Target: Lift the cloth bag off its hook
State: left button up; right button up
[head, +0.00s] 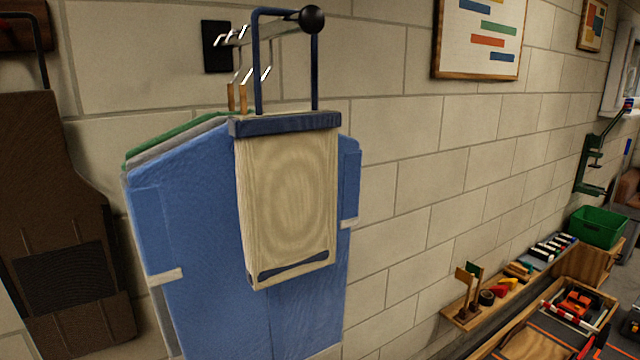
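The cloth bag (287,205) is beige with a dark blue band along its top and a blue strip near its bottom. Its dark blue handle (257,62) rises in a tall loop over a metal hook rod that ends in a black ball (312,19). The rod comes out from a black wall plate (217,46). The bag hangs freely, slightly tilted, in front of blue garments. The ball stands at the handle's right side. Neither of my grippers is in view.
Blue garments (200,240) hang close behind the bag. A brown item (55,220) hangs at the left. A framed picture (478,38) is on the block wall. A low track table with a green bin (597,227) stands at the lower right.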

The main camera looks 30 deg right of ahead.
aim_at(286, 163)
jog(key=k+l, duration=0.1)
jog(key=l, duration=0.8)
jog(key=k+l, duration=0.15)
jog(key=l, duration=0.35)
